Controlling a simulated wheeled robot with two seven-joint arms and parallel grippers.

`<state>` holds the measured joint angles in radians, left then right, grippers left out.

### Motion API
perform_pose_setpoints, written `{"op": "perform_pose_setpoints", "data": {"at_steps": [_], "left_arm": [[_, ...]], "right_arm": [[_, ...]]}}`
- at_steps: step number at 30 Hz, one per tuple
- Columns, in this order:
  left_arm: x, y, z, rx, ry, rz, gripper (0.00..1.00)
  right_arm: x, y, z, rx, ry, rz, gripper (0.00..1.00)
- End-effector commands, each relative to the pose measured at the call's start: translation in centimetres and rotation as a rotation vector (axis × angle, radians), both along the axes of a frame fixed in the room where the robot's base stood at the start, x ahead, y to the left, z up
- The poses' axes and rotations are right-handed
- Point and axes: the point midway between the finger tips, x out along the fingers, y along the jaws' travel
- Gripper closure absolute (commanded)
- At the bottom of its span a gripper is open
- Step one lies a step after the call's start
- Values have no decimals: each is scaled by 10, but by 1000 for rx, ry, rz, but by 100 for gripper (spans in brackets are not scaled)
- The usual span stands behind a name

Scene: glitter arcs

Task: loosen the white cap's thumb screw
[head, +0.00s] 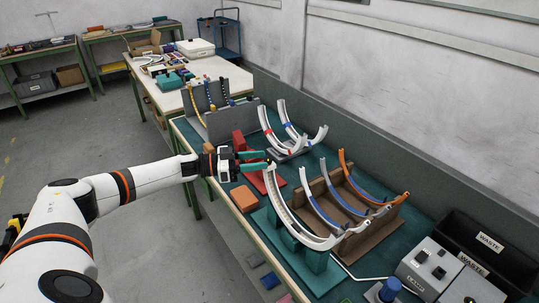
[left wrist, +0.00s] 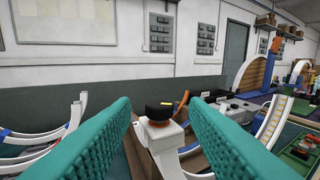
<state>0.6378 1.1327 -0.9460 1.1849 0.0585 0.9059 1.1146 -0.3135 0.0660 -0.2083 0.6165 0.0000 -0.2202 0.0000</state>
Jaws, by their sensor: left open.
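In the left wrist view a black thumb screw (left wrist: 159,111) with a yellow mark sits on top of a white cap (left wrist: 157,130), at the end of a white arc (left wrist: 171,163). In the head view this appears to be the near white arc (head: 285,212) on a teal stand (head: 313,265); its screw is too small to make out there. My left gripper (head: 266,160) is open, its two teal fingers level near the arc's upper end. The screw shows ahead between the fingers, with a gap on both sides. My right gripper is not in view.
Further arcs with blue and orange parts stand in a brown rack (head: 345,205) close to the right. An orange block (head: 244,198) and a red block (head: 254,180) lie near the gripper. A grey control box (head: 430,267) and black waste bins (head: 490,245) stand at the right.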

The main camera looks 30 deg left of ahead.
Motion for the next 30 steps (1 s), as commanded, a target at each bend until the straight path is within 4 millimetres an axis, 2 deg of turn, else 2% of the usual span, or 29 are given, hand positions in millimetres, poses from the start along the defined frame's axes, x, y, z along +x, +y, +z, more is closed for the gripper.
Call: {"op": "perform_pose_setpoints", "data": {"at_steps": [3,7,18,20,26,30], "left_arm": [[14,-14,2,-1,-1,0,59],[22,-23,1,1,-1,1,59],[26,-27,0,1,0,2,59],[25,-27,0,1,0,2,67],[25,-27,0,1,0,2,100],[25,-27,0,1,0,2,100]], "right_arm": [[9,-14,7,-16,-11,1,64],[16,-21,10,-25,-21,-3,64],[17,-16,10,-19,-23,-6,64],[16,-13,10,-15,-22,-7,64],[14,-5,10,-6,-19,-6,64],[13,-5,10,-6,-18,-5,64]]}}
